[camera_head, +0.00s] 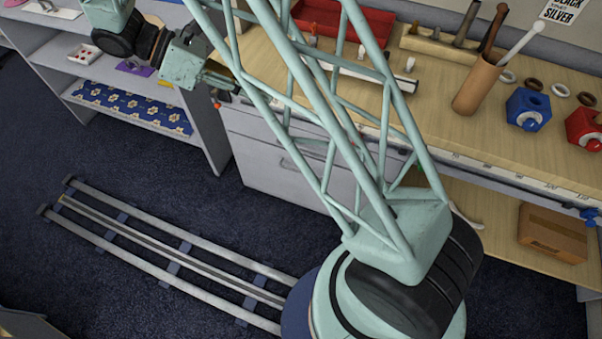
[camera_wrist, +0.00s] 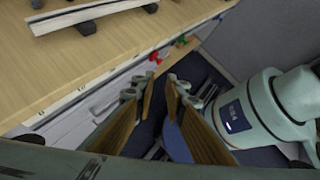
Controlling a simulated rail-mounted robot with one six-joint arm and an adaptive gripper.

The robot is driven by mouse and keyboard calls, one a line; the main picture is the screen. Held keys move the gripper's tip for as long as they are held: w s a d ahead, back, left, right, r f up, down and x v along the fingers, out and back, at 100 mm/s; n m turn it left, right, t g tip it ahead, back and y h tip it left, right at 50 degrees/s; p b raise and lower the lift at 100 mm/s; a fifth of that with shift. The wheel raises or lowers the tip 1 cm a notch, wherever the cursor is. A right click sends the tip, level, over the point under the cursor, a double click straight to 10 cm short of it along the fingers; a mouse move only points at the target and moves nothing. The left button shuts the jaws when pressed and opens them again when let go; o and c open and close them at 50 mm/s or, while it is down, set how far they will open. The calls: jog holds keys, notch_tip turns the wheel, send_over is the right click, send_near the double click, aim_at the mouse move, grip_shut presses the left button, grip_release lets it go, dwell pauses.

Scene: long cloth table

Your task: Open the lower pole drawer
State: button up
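Pale grey drawer fronts are stacked under the wooden bench top in the head view, partly hidden by my arm. The lower drawer front (camera_head: 285,178) has a slim grey handle (camera_head: 296,164) and looks closed. The upper drawer front (camera_head: 262,127) sits just beneath the bench edge. No drawer label can be read. My gripper (camera_head: 224,86) is at the bench's left front corner, above and left of the lower handle and apart from it. In the wrist view my gripper (camera_wrist: 160,92) has its two wood-faced fingers spread, with nothing between them. Pale drawer fronts (camera_wrist: 82,128) show left of the fingers.
Red (camera_wrist: 156,58) and green (camera_wrist: 182,41) pegs stick out along the bench edge near my gripper. A grey shelf unit (camera_head: 195,125) stands left of the drawers. A red tray (camera_head: 350,20) lies on the bench. Floor rails (camera_head: 170,255) run in front, with open carpet around.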

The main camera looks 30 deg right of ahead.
jog(key=w+a+f+n+h+b, duration=0.1)
jog(key=w+f+n+h, duration=0.15)
jog(key=f, duration=0.55)
jog(key=w+f+n+h, duration=0.2)
jog(key=f+n, duration=0.1)
jog(key=f, duration=0.5)
jog(key=s+f+n+t+h+b, duration=0.1)
jog(key=f+n, duration=0.4)
jog(key=f, duration=0.8)
jog(key=s+f+n+t+h+b, duration=0.1)
jog(key=f+n+t, duration=0.4)
jog(key=f, duration=0.8)
jog(key=s+d+f+n+t+h+b, duration=0.1)
jog(key=s+f+n+t+h, duration=0.2)
jog(key=f, duration=1)
jog(key=n, duration=0.3)
jog(key=shift+s+t+h, duration=0.3)
jog(key=shift+s+h, duration=0.05)
jog(key=shift+d+n, duration=0.25)
jog(key=shift+d, duration=0.05)
jog(key=shift+b+x, duration=0.75)
jog(key=shift+x, duration=5.95)
jog(key=shift+w+r, duration=0.1)
jog(key=shift+r, duration=0.05)
jog(key=shift+c, duration=0.5)
grip_shut()
